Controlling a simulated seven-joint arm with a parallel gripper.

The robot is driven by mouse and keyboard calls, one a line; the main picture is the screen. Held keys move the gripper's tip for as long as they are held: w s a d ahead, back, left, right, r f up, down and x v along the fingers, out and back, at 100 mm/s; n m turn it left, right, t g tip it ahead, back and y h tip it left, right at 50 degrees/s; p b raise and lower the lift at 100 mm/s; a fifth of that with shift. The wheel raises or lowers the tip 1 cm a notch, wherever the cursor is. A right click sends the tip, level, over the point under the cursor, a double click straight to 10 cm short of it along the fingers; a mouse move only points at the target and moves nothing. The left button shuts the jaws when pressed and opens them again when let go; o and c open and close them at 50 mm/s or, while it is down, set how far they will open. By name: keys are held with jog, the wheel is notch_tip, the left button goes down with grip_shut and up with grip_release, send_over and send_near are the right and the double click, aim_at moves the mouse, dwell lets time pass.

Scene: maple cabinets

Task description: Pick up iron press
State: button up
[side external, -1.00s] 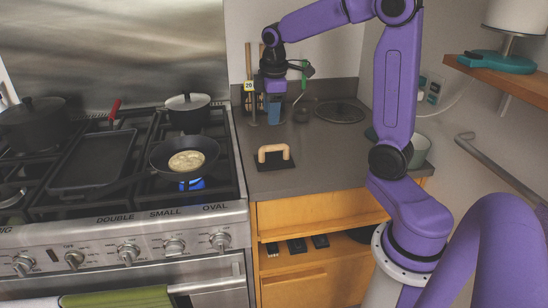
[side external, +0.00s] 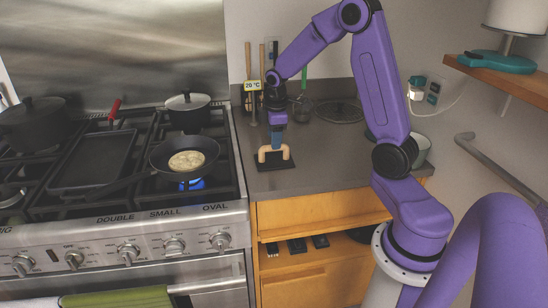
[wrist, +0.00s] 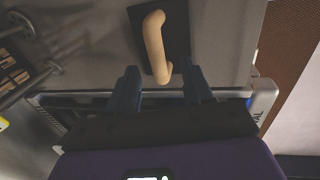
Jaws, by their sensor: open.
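The iron press is a dark flat plate with a pale wooden arch handle. Its plate (side external: 275,165) lies flat on the grey counter to the right of the stove in the side view. In the wrist view, the iron press handle (wrist: 154,45) runs from the upper middle down toward the gap between my fingers. My gripper (side external: 276,140) points down above the handle, and its fingertips look close to the handle's top. In the wrist view my gripper (wrist: 160,75) is open, one finger on each side of the handle's lower end. Contact cannot be told.
The stove (side external: 120,215) stands on the left, with a frying pan (side external: 184,156) over a blue flame. Utensils and a small 20 °C display (side external: 252,85) stand behind my gripper. A pale bowl (side external: 421,150) is at right. The counter (side external: 325,165) right of the press is clear.

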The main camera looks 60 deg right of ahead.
aim_at(282, 160)
jog(key=shift+w+d+f, duration=0.1)
jog(key=shift+d+f, duration=0.15)
jog(key=shift+f, duration=0.7)
jog(key=shift+w+d+f, duration=0.15)
jog(key=shift+d+f, duration=0.05)
jog(key=shift+f, duration=0.7)
jog(key=shift+w+d+f, duration=0.1)
jog(key=shift+d+f, duration=0.15)
jog(key=shift+f, duration=0.7)
grip_shut()
